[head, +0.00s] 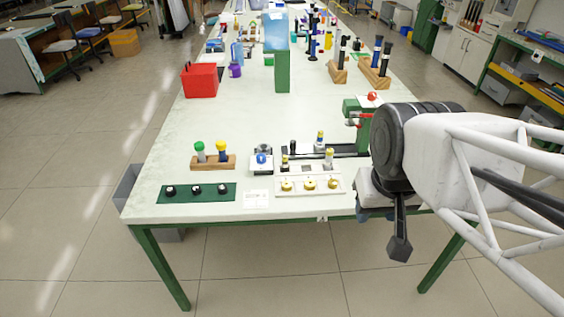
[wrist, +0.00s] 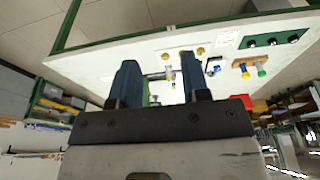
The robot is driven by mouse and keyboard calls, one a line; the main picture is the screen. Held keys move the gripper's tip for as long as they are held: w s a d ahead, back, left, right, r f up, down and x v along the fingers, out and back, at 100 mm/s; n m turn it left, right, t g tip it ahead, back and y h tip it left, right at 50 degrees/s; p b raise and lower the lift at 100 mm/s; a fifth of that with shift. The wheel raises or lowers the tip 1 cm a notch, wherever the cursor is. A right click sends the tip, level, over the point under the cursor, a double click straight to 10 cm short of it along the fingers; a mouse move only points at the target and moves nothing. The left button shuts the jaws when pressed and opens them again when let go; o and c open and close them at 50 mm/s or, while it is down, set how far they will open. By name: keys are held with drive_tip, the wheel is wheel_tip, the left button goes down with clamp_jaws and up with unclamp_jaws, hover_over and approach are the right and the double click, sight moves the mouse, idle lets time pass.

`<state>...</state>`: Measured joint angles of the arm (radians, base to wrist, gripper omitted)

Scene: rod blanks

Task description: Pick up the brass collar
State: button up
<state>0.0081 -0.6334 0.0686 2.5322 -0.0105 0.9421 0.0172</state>
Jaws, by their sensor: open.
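Several small brass collars lie in a row on a white tray (head: 345,189) at the near edge of the table; the left collar (head: 287,186), middle collar (head: 310,184) and right collar (head: 333,183) look alike at this size. In the wrist view, a brass piece (wrist: 200,51) shows on the tray, beyond my fingers. My gripper (wrist: 159,72) is open, with two blue fingers apart and nothing seen held between them. In the head view my gripper is mostly hidden by my arm, at the table's right front corner, to the right of the tray.
A green mat (head: 180,193) with black round pieces lies left of the tray. Behind it stands a wooden block (head: 208,164) with green- and yellow-topped rods. A dark rail fixture (head: 305,155) with small upright parts runs behind the tray. A red box (head: 200,82) stands farther back.

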idle(0.4)
drive_tip(key=o, duration=0.5)
drive_tip(key=shift+c, duration=0.2)
drive_tip(key=w+a+f+n+g, duration=0.1)
drive_tip(key=w+a+f+n, duration=0.15)
drive_tip(key=w, duration=0.85)
drive_tip(key=w+a+f+n, duration=0.2)
drive_tip(key=w+f+n, duration=0.1)
drive_tip(key=w, duration=0.7)
drive_tip(key=w+a+f+n, duration=0.1)
drive_tip(key=w+a+f, duration=0.1)
drive_tip(key=w+f, duration=0.3)
drive_tip(key=w+a+f+n+g, duration=0.1)
drive_tip(key=w+a+f+n, duration=0.1)
drive_tip(key=w+f, duration=0.3)
drive_tip(key=w+a+f+n, duration=0.2)
drive_tip(key=w+a+f, duration=0.1)
drive_tip(key=w+f, duration=0.3)
drive_tip(key=shift+w+a+g, duration=0.1)
drive_tip(key=shift+w+g, duration=0.2)
drive_tip(key=shift+w, duration=0.25)
drive_tip(key=shift+w+a+f+n, duration=0.25)
drive_tip(key=shift+w+f, duration=0.1)
drive_tip(key=shift+f, duration=0.1)
